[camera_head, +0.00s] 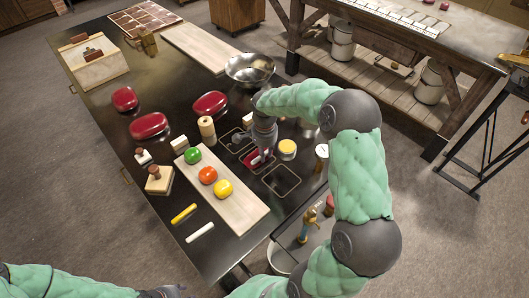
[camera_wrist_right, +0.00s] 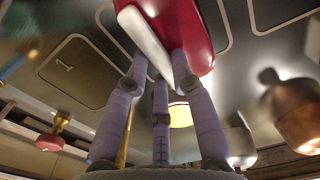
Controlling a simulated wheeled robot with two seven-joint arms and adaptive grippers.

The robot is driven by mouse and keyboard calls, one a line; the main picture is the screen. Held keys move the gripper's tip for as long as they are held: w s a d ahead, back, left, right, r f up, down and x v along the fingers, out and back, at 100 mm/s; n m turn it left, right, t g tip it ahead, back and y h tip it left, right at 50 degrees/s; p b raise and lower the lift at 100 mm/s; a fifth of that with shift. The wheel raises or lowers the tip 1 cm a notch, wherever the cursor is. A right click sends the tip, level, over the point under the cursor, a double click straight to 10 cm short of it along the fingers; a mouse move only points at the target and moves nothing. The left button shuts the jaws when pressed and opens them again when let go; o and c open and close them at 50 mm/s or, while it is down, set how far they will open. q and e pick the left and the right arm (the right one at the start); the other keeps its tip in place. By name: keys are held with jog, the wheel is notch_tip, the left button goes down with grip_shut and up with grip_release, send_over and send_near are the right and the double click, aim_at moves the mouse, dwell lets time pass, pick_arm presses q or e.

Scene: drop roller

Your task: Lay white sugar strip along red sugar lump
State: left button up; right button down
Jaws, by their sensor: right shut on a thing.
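My right gripper (camera_head: 262,154) points down over the marked squares and is shut on a white sugar strip (camera_wrist_right: 145,42). In the right wrist view the strip slants between the fingers and lies close against a glossy red sugar lump (camera_wrist_right: 196,30). I cannot tell if they touch. In the head view this lump (camera_head: 251,161) shows partly behind the gripper, in a marked square. My left arm enters at the bottom left; only a dark end part (camera_head: 165,293) shows, and its finger state is not visible.
Larger red lumps (camera_head: 149,125) lie to the left. A board (camera_head: 238,212) holds green, orange and yellow balls. Yellow (camera_head: 184,213) and white (camera_head: 200,232) sticks lie in front. A metal bowl (camera_head: 249,69) stands behind the gripper, a yellow-topped jar (camera_head: 287,148) beside it.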

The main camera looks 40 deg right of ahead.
jog(key=c, duration=1)
grip_release()
jog(key=shift+f, duration=0.1)
jog(key=shift+c, duration=0.2)
jog(key=shift+r, duration=0.35)
notch_tip(320, 180, up, 12)
jog(key=p, duration=0.2)
jog(key=shift+f, duration=0.15)
